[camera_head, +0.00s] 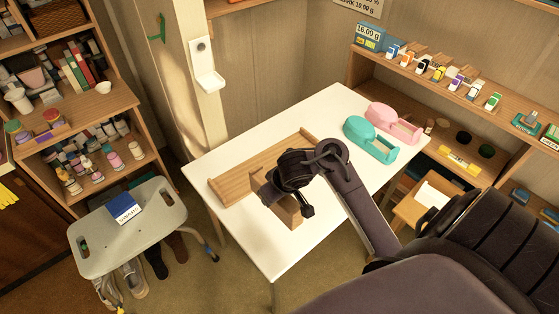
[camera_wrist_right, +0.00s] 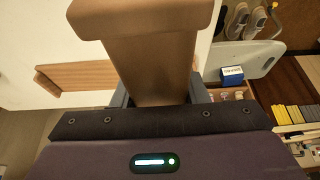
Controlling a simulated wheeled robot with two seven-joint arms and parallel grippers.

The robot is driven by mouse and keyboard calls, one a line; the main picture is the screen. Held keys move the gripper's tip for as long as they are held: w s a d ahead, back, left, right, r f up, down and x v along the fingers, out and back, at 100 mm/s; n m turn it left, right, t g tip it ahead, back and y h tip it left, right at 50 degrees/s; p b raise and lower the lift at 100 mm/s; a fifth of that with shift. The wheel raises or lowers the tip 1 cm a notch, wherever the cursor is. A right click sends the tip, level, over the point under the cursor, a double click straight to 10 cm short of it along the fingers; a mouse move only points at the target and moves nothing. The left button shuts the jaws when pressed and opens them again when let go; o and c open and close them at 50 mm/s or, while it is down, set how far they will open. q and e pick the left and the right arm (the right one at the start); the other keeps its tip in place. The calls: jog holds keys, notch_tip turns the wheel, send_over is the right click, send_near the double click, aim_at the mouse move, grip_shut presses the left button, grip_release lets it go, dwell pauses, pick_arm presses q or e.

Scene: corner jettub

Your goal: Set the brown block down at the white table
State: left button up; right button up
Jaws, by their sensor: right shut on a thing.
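The white table (camera_head: 255,238) stands in the middle of the head view. My right arm reaches over it from the lower right, and my right gripper (camera_head: 284,200) is over its near left part. The gripper is shut on the brown block (camera_head: 291,215), which is partly hidden behind the gripper in the head view. In the right wrist view the brown block (camera_wrist_right: 150,65) fills the space between the fingers and reaches out beyond them. I cannot tell whether the block touches the tabletop. My left gripper is not in view.
A wooden tray-like rack (camera_head: 245,178) lies on the table just behind the gripper. A teal dispenser (camera_head: 370,140) and a pink dispenser (camera_head: 393,122) stand at the far right of the table. The table's near left part is bare. A grey stool (camera_head: 145,228) with a blue box stands left.

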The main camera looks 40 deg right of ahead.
notch_tip(320, 180, down, 9)
jog(key=b, duration=0.5)
jog(key=shift+r, duration=0.15)
notch_tip(320, 180, down, 5)
jog(key=b, duration=0.2)
jog(key=shift+b, duration=0.35)
jog(key=o, duration=1.1)
